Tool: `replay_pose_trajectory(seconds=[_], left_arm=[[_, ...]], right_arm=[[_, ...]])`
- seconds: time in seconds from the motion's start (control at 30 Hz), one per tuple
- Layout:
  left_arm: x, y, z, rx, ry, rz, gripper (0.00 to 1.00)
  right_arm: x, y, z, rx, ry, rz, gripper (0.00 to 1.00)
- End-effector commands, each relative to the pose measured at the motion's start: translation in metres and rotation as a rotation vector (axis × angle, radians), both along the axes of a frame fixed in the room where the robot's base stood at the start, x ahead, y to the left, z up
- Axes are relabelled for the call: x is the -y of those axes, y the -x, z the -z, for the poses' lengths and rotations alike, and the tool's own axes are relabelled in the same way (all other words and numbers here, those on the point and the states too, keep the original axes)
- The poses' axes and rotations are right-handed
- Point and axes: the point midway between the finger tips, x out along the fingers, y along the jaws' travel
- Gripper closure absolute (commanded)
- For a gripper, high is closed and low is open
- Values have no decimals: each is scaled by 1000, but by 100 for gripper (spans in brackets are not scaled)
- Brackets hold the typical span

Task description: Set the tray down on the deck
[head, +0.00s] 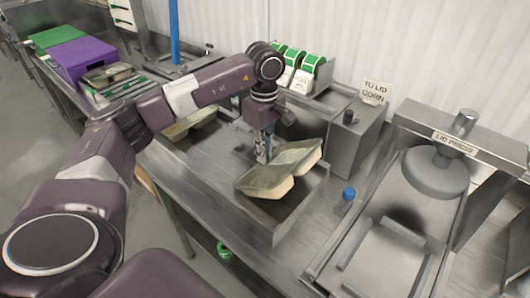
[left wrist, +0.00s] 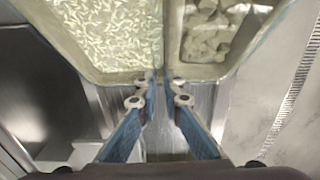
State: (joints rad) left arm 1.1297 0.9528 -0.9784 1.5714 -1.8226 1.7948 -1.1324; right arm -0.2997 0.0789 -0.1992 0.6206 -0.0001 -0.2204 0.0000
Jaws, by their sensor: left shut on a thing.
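The tray (head: 290,168) is a pale two-compartment tray in the middle of the head view. It looks tilted, above a grey steel deck-like stand (head: 290,225). One compartment holds white rice-like grains (left wrist: 105,30); the other holds brownish chunks (left wrist: 210,35). Whether the tray's underside touches the steel is hidden. My right gripper is not in view.
A second tray (head: 190,122) sits behind my left arm. A steel box with a "TO LID CORN" sign (head: 375,92), a blue knob (head: 348,193) and the lid press (head: 437,170) stand to the right. Green-topped cartons (head: 300,70) stand behind. A purple box (head: 85,58) is far left.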

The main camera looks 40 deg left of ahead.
Motion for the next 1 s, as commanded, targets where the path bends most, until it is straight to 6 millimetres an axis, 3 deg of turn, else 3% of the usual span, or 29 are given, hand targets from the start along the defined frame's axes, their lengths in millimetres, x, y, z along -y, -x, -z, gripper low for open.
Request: replay_pose_trajectory(seconds=[0.03, 1.0], left_arm=[[-5, 4, 9, -17, -11, -6, 100], [-19, 1, 25, -14, -3, 0, 100]], right_arm=[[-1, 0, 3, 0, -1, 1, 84], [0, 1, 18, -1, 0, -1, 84]])
